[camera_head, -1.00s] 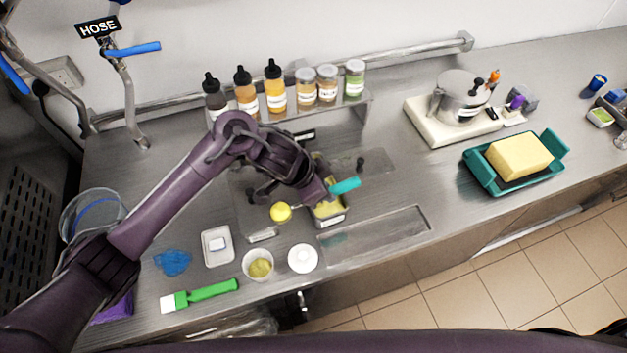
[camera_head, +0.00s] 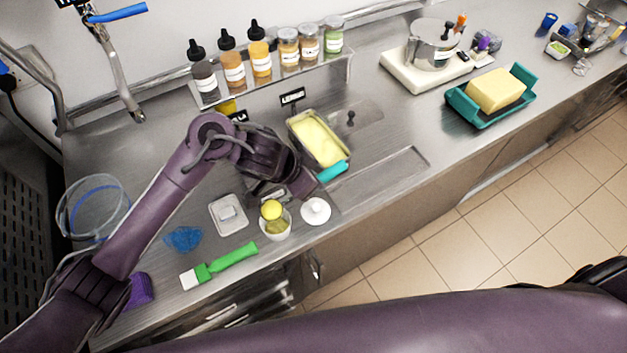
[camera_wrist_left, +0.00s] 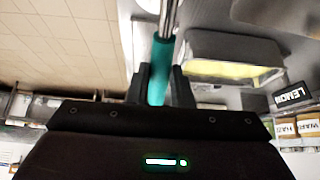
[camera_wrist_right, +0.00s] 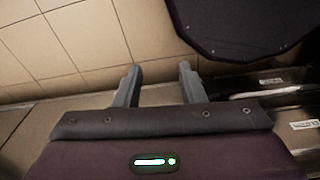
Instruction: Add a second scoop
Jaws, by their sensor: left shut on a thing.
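My left gripper (camera_head: 300,186) is shut on a teal-handled scoop (camera_head: 333,171); its teal handle also shows between the fingers in the left wrist view (camera_wrist_left: 159,72). A yellow ball (camera_head: 271,209) at the scoop's far end appears over the white cup (camera_head: 277,232), which holds more yellow ice cream. I cannot tell whether the ball touches the cup's contents. The open steel pan of yellow ice cream (camera_head: 318,137) sits in the counter behind the gripper. My right gripper (camera_wrist_right: 158,85) shows only in the right wrist view, fingers apart and empty.
A white round lid (camera_head: 315,211) lies close right of the cup. A small white tray (camera_head: 229,215), a green brush (camera_head: 222,266) and a blue cloth (camera_head: 183,239) lie to its left. Bottles and jars stand on the back shelf (camera_head: 350,75).

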